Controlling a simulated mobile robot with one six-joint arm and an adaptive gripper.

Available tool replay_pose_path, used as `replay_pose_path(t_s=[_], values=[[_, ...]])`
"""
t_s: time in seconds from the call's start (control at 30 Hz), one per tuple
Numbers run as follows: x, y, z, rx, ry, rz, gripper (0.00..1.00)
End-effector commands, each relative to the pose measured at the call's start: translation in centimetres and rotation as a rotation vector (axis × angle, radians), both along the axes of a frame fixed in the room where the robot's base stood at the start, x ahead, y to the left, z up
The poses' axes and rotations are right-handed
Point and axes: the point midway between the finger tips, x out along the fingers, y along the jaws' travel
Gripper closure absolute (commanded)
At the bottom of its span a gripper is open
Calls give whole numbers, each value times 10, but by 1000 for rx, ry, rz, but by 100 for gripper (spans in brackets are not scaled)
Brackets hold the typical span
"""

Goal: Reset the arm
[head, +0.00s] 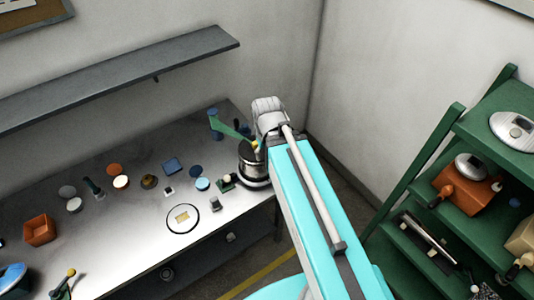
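My teal arm reaches from the lower right toward the back right corner of the metal bench (110,255). A light grey joint of mine is at its far end. My gripper cannot be made out; it is not visible beyond or beside that joint. A dark, round metal device (252,165) stands at the bench's right end, partly covered by my arm. A green angled piece (229,126) shows just left of the joint; I cannot tell what it belongs to.
A grey wall shelf (120,80) hangs above. A green tiered rack (440,150) holding devices stands at right. Bare floor shows between bench and rack.

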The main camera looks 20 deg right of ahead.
Motion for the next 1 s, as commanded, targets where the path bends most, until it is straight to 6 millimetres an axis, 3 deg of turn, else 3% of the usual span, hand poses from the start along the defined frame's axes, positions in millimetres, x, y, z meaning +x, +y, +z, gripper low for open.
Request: replay_pose_path(t_s=[0.27, 0.43, 1.0], values=[[0, 0, 0, 0, 0, -2, 36], [0, 0, -11, 0, 0, -3, 36], [0, 0, -91, 0, 0, -3, 36]])
